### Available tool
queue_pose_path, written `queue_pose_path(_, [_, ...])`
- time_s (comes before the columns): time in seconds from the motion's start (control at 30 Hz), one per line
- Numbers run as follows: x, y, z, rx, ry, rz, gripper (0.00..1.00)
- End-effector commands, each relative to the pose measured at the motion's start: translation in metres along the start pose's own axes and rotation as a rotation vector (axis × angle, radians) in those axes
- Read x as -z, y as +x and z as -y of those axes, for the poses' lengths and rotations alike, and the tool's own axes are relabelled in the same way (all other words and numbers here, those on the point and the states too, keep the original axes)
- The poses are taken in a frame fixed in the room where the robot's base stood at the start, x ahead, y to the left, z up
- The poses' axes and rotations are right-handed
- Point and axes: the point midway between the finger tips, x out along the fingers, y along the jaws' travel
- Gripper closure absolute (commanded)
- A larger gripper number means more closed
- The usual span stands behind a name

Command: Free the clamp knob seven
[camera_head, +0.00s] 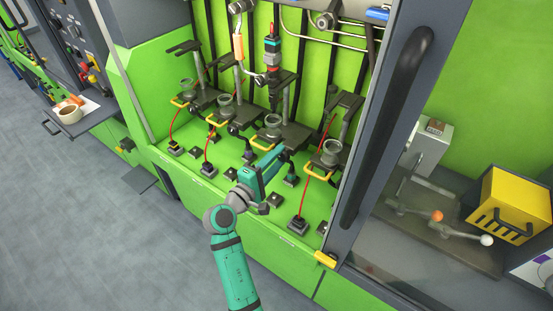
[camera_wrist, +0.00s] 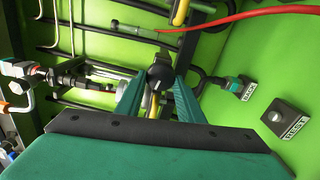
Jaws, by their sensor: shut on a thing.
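My teal gripper (camera_head: 284,153) reaches into the green test bay, in front of the third clamp station from the left. In the wrist view my gripper (camera_wrist: 158,88) has its two teal fingers on either side of a dark round knob (camera_wrist: 160,74), and they are shut on it. No number is readable on the knob. In the head view my gripper hides the knob. The grey cup-like holder (camera_head: 272,121) of that station stands just behind my gripper.
Other stations hold similar grey cups (camera_head: 331,152) with yellow handles. Red cables run to small dark blocks (camera_head: 297,224). A block labelled REST (camera_wrist: 288,117) sits right of my fingers. An injector (camera_head: 272,55) hangs above. A door frame with a dark handle (camera_head: 385,125) stands at right.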

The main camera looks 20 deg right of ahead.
Motion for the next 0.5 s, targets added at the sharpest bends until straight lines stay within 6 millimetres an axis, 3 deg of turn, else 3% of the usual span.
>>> queue_pose_path(0.4, [-0.0020,0.0003,0.0024,0.004,-0.008,0.005,0.88])
queue_pose_path(0.43, [-0.0020,0.0003,0.0024,0.004,-0.008,0.005,0.61])
queue_pose_path(0.5, [-0.0018,0.0003,0.0023,0.004,-0.008,0.005,0.47])
